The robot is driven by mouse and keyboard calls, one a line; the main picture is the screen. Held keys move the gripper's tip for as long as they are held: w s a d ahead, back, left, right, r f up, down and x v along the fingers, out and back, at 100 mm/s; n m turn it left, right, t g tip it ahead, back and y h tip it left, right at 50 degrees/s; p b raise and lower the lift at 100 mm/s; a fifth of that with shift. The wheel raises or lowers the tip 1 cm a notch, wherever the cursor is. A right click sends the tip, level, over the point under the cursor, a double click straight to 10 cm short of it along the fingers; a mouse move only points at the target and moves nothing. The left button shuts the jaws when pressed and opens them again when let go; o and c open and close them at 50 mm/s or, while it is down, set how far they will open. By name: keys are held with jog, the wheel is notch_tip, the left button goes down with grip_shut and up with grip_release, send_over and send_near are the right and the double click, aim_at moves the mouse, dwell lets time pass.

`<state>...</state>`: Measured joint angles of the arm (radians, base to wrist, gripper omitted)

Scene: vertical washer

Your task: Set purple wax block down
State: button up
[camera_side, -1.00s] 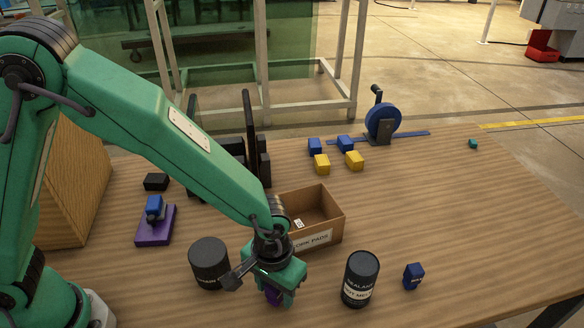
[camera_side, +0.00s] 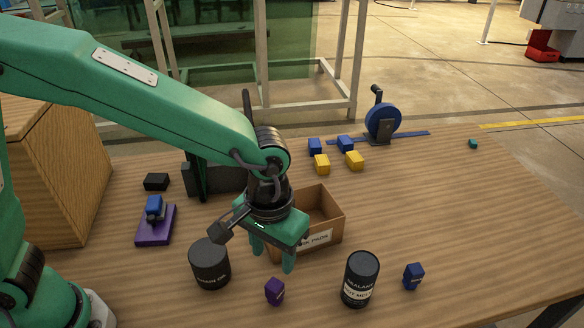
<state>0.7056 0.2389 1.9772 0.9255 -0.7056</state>
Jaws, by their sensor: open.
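The purple wax block (camera_side: 274,291) stands on the wooden table near the front, between the dark chain oil can and the black sealant can. My gripper (camera_side: 272,262) is above and slightly behind it in the picture, fingers pointing down, open and empty. A gap shows between the fingertips and the block. My gripper partly hides the cardboard box behind it.
The chain oil can (camera_side: 209,264) is left of the block, the sealant can (camera_side: 360,279) right, with a dark blue block (camera_side: 413,276) beyond. The cardboard box (camera_side: 329,221) stands behind. Blue blocks (camera_side: 345,143) and yellow blocks (camera_side: 354,160) lie farther back. The table's right side is mostly clear.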

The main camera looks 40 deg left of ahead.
jog(key=shift+r, duration=0.2)
dwell(0.5)
jog(key=a+r+t+h, duration=0.1)
jog(key=a+r, duration=0.3)
jog(key=a, duration=0.3)
jog(key=a+r+t, duration=0.1)
jog(key=a+r, duration=0.3)
jog(key=a, duration=0.3)
jog(key=s+a+r+t+y, duration=0.1)
jog(key=s+a+r+t, duration=0.2)
jog(key=s+a, duration=0.5)
jog(key=a, duration=0.3)
jog(key=shift+a+r+t, duration=0.2)
jog(key=shift+a+t, duration=0.1)
jog(key=shift+a, duration=0.1)
